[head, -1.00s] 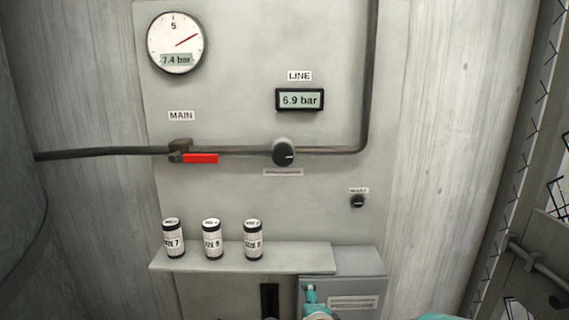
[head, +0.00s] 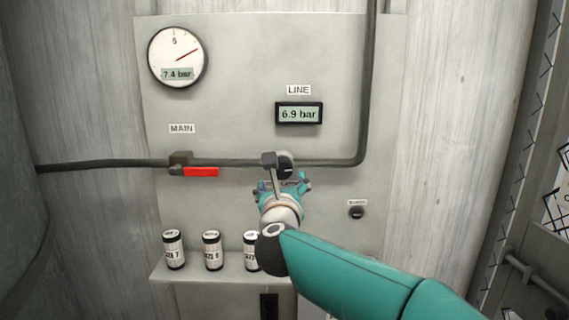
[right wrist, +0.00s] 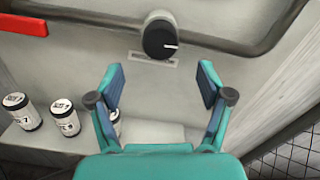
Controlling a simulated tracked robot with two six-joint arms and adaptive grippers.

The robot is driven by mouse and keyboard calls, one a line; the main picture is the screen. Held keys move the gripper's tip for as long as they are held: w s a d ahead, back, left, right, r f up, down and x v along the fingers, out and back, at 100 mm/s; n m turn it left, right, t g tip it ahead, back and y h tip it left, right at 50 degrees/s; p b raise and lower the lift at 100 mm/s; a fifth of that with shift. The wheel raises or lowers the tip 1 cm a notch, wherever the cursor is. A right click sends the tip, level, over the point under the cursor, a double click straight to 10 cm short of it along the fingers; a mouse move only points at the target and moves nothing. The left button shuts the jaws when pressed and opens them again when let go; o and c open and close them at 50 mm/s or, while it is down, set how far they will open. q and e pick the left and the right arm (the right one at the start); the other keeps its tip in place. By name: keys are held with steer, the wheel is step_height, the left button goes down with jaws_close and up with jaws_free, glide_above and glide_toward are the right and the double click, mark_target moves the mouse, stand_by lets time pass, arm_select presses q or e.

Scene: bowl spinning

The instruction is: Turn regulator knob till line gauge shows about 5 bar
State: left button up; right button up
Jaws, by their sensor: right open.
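The black regulator knob (head: 287,165) sits on the pipe below the line gauge (head: 299,113), which reads 6.9 bar. My right gripper (head: 287,184) is just below the knob in the head view and partly covers it. In the right wrist view the knob (right wrist: 160,38) shows whole, with a white mark pointing right. There the right gripper (right wrist: 158,78) is open and empty, its two fingers short of the knob and to either side below it. My left gripper is not in view.
A round main gauge (head: 177,57) reads 7.4 bar. A red valve handle (head: 201,172) lies along the pipe left of the knob. Several labelled cans, one at the left end (head: 173,250), stand on the shelf (head: 215,275) below. A small black knob (head: 357,213) is at right.

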mark_target(282, 172)
steer(key=w+p, duration=0.3)
steer(key=w, duration=0.3)
steer(key=shift+w+r, duration=0.15)
steer(key=shift+w, duration=0.2)
steer(key=shift+w+f+p, duration=0.2)
steer(key=shift+w+p, duration=0.3)
steer(key=shift+w, duration=0.35)
